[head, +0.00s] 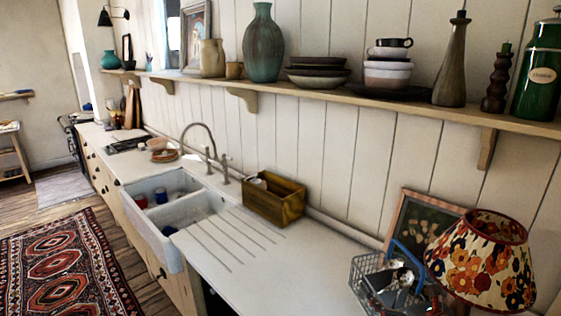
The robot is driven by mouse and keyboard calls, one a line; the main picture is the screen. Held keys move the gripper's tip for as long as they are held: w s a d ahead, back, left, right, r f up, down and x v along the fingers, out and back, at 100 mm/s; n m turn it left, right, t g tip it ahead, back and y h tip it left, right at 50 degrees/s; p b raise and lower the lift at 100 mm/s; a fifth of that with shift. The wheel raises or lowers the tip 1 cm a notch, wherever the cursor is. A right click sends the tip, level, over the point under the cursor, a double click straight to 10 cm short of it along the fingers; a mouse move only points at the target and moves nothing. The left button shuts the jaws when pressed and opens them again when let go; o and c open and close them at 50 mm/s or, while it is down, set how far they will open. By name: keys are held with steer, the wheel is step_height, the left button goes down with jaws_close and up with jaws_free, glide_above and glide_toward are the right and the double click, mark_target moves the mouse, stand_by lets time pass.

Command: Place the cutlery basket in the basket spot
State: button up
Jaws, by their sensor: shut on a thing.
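The cutlery basket (366,268) is a grey wire basket with a blue handle (409,253), at the lower right of the head view. It holds several metal spoons and dark pieces, and it is beside the lamp, in front of a framed picture. The picture does not show clearly whether its bottom touches the worktop. No marked basket spot can be made out. My gripper and arm are not seen in this view.
A flowered lamp (482,262) and a framed picture (412,218) are close to the basket. A wooden box (273,203) stands behind the grooved drainer, beside the white double sink (160,222). The worktop (270,275) between is clear. A loaded shelf (400,103) runs above.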

mark_target(369, 289)
steer(key=shift+m+h, duration=0.3)
steer(key=w+a+f, duration=0.1)
steer(key=w+a, duration=0.1)
steer(key=w+a+f, duration=0.2)
steer(key=shift+w+a+f, duration=0.15)
steer(key=shift+w+a, duration=0.15)
steer(key=a+f+n+y, duration=0.1)
steer(key=a+f, duration=0.1)
steer(key=a, duration=0.5)
steer(key=shift+w, duration=0.2)
steer(key=shift+a, duration=0.1)
